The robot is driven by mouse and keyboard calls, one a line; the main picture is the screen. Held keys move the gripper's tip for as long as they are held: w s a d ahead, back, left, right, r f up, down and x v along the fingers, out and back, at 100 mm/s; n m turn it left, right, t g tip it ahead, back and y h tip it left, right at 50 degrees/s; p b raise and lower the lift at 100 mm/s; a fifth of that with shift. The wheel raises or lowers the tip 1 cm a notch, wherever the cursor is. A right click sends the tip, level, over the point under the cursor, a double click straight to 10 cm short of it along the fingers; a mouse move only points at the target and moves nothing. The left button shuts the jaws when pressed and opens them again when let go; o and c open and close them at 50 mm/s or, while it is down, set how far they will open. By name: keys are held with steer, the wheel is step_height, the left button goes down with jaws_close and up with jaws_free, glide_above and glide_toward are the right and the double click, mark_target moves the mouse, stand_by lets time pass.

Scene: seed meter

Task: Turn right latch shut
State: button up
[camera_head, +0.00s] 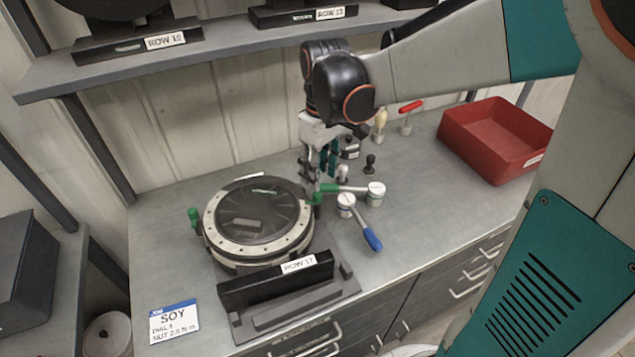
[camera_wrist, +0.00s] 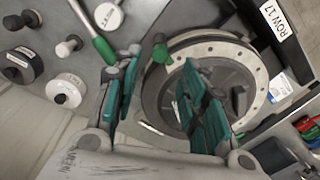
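The seed meter (camera_head: 258,222) lies on the bench, a round pale ring with a dark clear cover. Its left latch (camera_head: 193,216) has an upright green knob at the left rim. The right latch (camera_head: 317,197) is at the right rim, partly hidden by my gripper (camera_head: 318,178). In the wrist view, the right latch's green knob (camera_wrist: 161,53) shows between the tips of my open gripper (camera_wrist: 160,62). The fingers stand apart on either side of it; contact cannot be told.
A blue-handled tool (camera_head: 364,229), small knobs (camera_head: 370,164) and a red bin (camera_head: 495,140) are farther right. The ROW 17 stand (camera_head: 276,283) is in front, and a shelf (camera_head: 220,42) is above.

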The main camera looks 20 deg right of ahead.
mark_target(320, 193)
steer(key=shift+d+r, duration=0.1)
steer(key=shift+r, duration=2.65)
steer(key=shift+s, duration=0.1)
steer(key=s+f+m+t+b, duration=0.2)
steer(key=s+t, duration=0.1)
steer(key=s, duration=0.3)
steer(key=s+f+m+t+b, duration=0.1)
steer(key=s+m+t+b, duration=0.1)
steer(key=s, duration=0.5)
steer(key=shift+s+f+m+t+h, duration=0.3)
steer(key=shift+m+t, duration=0.5)
steer(key=shift+t, duration=0.4)
